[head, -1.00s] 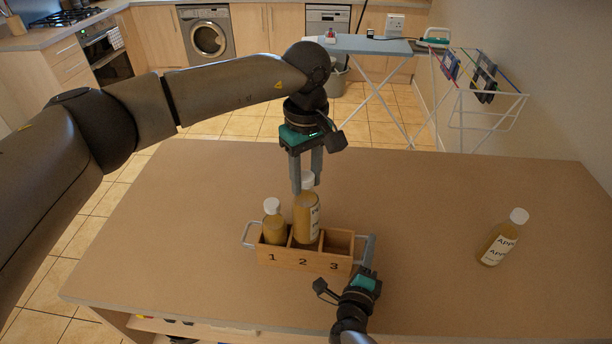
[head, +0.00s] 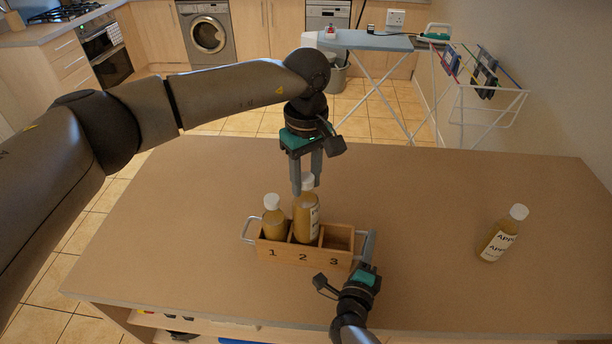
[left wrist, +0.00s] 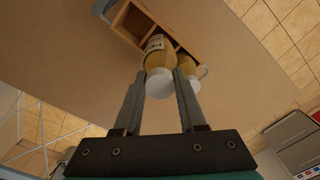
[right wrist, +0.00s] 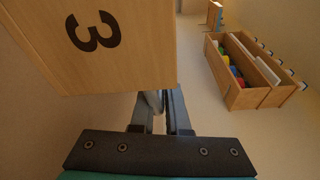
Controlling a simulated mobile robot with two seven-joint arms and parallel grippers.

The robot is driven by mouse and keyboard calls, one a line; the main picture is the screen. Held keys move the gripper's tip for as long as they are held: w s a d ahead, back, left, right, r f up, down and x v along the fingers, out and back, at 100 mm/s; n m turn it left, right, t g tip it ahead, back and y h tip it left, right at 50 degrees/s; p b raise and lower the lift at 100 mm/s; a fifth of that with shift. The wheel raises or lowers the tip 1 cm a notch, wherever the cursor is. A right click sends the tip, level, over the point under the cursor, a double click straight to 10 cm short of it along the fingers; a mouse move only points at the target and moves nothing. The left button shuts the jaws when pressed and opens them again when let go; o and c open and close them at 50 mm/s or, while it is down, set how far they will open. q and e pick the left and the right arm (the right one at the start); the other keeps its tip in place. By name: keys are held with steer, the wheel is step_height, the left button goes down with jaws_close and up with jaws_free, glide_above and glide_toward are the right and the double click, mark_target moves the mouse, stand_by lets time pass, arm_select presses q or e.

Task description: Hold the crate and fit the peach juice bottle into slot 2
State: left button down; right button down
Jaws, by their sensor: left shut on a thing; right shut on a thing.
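The wooden crate (head: 285,254) stands on the table, its slots numbered 1, 2 and 3 from left to right. The juice bottle (head: 305,222) is upright at slot 2, its lower end hidden by the crate's front wall; I cannot tell how deep it sits. My left gripper (head: 308,188) is above it, shut on its white cap (left wrist: 160,83). Its label is too small to read surely. My right gripper (head: 369,244) is shut on the crate's right handle (right wrist: 156,101). Slot 3 (head: 338,239) is empty.
Another bottle (head: 500,238), its label starting "APP", stands apart on the right of the brown table (head: 430,195). The tabletop around the crate is otherwise clear. An ironing board (head: 365,42) and a drying rack (head: 490,90) stand beyond the table.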

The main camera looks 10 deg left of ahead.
mark_target(306, 204)
arm_select(q)
steer(key=shift+f, duration=1.35)
stand_by(0.3)
steer(key=shift+f, duration=2.1)
stand_by(0.4)
steer(key=shift+c, duration=2)
jaws_free()
